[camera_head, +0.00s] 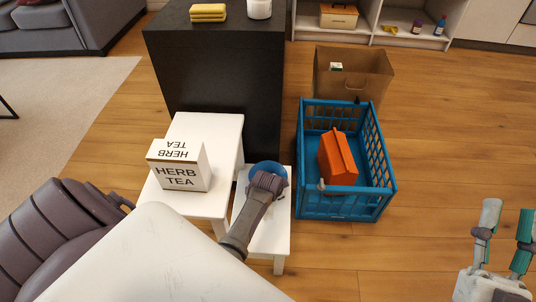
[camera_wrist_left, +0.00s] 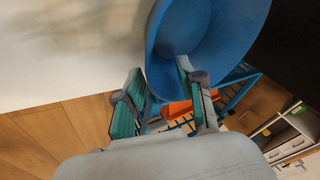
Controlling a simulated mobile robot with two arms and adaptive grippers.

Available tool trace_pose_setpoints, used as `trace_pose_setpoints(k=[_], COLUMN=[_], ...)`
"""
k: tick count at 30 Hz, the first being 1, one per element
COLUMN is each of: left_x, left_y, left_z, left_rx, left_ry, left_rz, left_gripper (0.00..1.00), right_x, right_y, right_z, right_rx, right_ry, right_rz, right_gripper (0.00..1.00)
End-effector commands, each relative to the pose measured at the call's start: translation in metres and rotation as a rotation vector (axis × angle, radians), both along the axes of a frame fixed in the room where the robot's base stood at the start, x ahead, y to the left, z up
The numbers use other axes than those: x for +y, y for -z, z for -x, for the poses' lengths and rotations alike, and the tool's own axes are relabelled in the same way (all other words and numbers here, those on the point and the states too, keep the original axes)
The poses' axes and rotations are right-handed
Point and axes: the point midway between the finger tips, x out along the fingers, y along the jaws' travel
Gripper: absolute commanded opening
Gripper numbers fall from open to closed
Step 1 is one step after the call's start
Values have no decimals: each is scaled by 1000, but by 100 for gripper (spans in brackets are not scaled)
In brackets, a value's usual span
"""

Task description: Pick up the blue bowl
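The blue bowl (camera_head: 266,169) stands on the low white step (camera_head: 282,222) beside the white stool, partly hidden by my left arm. In the left wrist view the bowl (camera_wrist_left: 215,40) is large and close. My left gripper (camera_wrist_left: 160,70) is open there, one finger overlapping the bowl's near side and the other left of its rim. The gap between the fingers shows clearly; I cannot tell whether they touch the bowl. In the head view the left fingers are hidden. My right gripper (camera_head: 508,212) is open and empty above the floor at the right.
A white herb tea box (camera_head: 180,178) stands on the white stool (camera_head: 210,130). A blue crate (camera_head: 340,207) holding an orange box-like object (camera_head: 338,158) stands right of the step. A brown paper bag (camera_head: 350,80) and a black cabinet (camera_head: 220,80) stand behind. Floor at right is clear.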

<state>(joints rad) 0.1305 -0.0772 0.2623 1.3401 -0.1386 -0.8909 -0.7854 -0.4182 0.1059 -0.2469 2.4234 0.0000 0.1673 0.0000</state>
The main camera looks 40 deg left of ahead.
Motion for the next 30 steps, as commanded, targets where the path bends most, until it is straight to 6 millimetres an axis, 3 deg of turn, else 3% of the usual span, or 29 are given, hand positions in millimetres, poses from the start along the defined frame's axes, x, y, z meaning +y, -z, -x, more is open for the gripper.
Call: trace_pose_setpoints(k=[6, 13, 14, 30], left_x=[0, 0, 0, 0], left_y=[0, 0, 0, -2], left_z=[0, 0, 0, 0], left_rx=[1, 1, 1, -1], left_ry=[0, 0, 0, 0], left_rz=[0, 0, 0, -1], left_gripper=[38, 2, 0, 0], right_x=[0, 0, 0, 0], right_y=[-1, -1, -1, 2], right_z=[1, 0, 0, -2], right_rx=[-6, -4, -4, 24], right_ry=[0, 0, 0, 1], right_rz=[-2, -1, -1, 7], right_gripper=[40, 40, 40, 40])
